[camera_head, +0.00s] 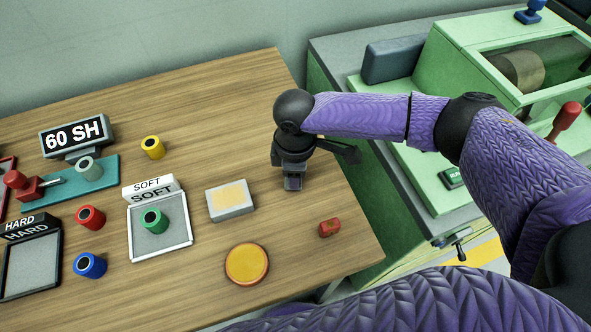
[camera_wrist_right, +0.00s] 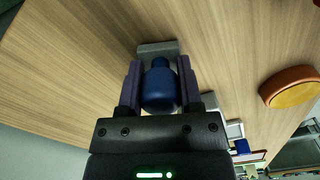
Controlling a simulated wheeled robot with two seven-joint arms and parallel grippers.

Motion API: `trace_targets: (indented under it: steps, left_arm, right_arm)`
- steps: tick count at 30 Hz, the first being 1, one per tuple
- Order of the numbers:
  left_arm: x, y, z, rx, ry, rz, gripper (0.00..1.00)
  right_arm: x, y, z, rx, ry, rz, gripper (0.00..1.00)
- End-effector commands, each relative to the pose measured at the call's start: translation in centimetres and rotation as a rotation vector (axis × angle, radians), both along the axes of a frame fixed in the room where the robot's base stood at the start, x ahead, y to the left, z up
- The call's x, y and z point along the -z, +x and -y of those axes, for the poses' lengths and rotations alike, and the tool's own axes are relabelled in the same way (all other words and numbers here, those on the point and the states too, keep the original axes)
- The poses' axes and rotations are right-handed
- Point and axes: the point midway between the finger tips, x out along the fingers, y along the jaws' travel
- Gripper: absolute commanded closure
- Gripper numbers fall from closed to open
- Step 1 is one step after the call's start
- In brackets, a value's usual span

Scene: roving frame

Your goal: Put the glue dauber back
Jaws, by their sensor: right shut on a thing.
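My right gripper (camera_head: 293,178) is over the right part of the wooden table, pointing down. In the right wrist view its fingers (camera_wrist_right: 160,85) are shut on a rounded blue thing with a narrow neck, which looks like the glue dauber (camera_wrist_right: 160,88). A flat grey block (camera_wrist_right: 157,48) sits at the end of the neck; I cannot tell whether it belongs to the dauber. The head view hides the blue part behind the gripper. I cannot tell whether the block touches the table. My left gripper is not in view.
A round orange tin (camera_head: 247,264), a grey block with a yellow top (camera_head: 230,201) and a small red piece (camera_head: 329,228) lie nearby. SOFT (camera_head: 160,245) and HARD (camera_head: 30,265) trays, coloured rollers and a "60 SH" display (camera_head: 75,135) are left. A green machine (camera_head: 440,60) stands right.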

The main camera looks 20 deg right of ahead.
Motion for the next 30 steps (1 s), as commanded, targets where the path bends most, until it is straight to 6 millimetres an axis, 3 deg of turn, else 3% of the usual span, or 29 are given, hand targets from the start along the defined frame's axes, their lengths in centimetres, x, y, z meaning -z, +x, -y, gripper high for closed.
trace_targets:
  steps: [2,3,8,17,20,27,30]
  left_arm:
    - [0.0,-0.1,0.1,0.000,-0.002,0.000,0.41]
    - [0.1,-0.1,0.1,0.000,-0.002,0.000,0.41]
    - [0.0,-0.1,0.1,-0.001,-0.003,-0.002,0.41]
    - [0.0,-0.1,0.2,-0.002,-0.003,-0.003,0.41]
    - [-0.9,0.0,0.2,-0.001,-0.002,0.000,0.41]
    - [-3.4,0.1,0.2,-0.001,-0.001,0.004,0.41]
    - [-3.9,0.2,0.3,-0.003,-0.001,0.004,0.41]
  right_arm:
    - [0.2,0.0,0.0,0.001,0.000,-0.001,1.00]
    - [0.3,0.0,0.0,0.001,-0.001,-0.001,0.53]
    - [0.2,0.0,0.0,0.001,0.000,0.000,0.19]
    - [-0.1,0.0,0.0,0.000,0.000,0.001,0.19]
    - [-2.1,0.1,0.0,0.000,0.001,0.004,0.19]
    - [-9.0,0.1,0.0,0.001,0.002,0.005,0.19]
    - [-10.9,0.1,0.0,0.001,0.001,0.004,0.19]
